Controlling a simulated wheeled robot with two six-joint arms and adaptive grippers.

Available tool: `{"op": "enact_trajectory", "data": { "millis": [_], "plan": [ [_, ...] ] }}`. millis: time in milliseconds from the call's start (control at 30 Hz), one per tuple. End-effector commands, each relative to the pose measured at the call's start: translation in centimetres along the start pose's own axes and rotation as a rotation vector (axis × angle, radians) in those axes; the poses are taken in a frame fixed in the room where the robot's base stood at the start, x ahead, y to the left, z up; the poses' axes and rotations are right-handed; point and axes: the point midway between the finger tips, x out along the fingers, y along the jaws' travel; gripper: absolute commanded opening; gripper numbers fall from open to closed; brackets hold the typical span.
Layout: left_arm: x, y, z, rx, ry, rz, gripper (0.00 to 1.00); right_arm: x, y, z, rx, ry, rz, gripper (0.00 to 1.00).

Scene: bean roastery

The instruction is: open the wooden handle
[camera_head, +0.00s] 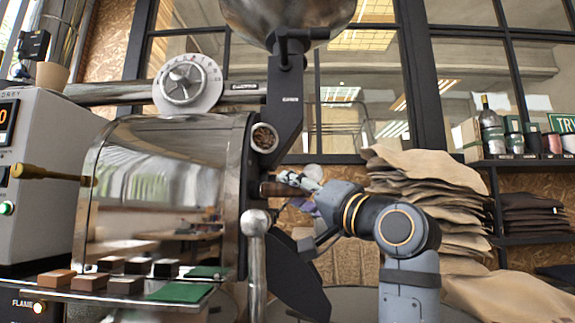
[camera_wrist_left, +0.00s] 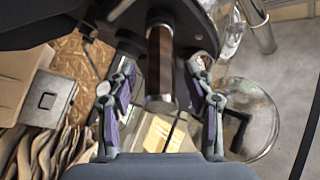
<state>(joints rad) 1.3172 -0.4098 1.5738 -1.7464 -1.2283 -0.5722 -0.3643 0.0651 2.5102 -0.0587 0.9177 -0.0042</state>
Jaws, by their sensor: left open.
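The dark wooden handle (camera_head: 272,188) sticks out from the roaster's front, right of the drum. In the left wrist view the wooden handle (camera_wrist_left: 160,48) has a metal end cap and points toward my palm. My left gripper (camera_head: 297,180) is at the handle's free end. In the left wrist view my left gripper (camera_wrist_left: 163,72) is open, one finger on each side of the handle, with gaps showing on both sides. The fingers partly hide the handle's end in the head view. My right gripper is in neither view.
The shiny roaster drum (camera_head: 165,190) fills the left. A metal ball-topped lever (camera_head: 256,224) stands just below the handle. A dark chute (camera_head: 300,275) lies beneath my gripper. Stacked burlap sacks (camera_head: 425,190) stand at right. A second, lighter wooden handle (camera_head: 45,173) is at far left.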

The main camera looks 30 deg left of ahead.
Motion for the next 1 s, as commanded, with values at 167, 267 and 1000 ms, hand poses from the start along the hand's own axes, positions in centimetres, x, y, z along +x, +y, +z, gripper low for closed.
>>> {"op": "enact_trajectory", "data": {
  "millis": [167,267,1000],
  "plan": [
    [2.1,-0.2,-0.1,0.001,-0.001,-0.003,0.53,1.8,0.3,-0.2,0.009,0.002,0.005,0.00],
    [2.7,-0.1,0.0,0.001,-0.001,-0.002,0.53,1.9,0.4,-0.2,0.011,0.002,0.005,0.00],
    [2.9,0.0,0.1,0.000,0.000,0.000,0.00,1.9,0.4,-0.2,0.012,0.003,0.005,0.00]
  ]
}}
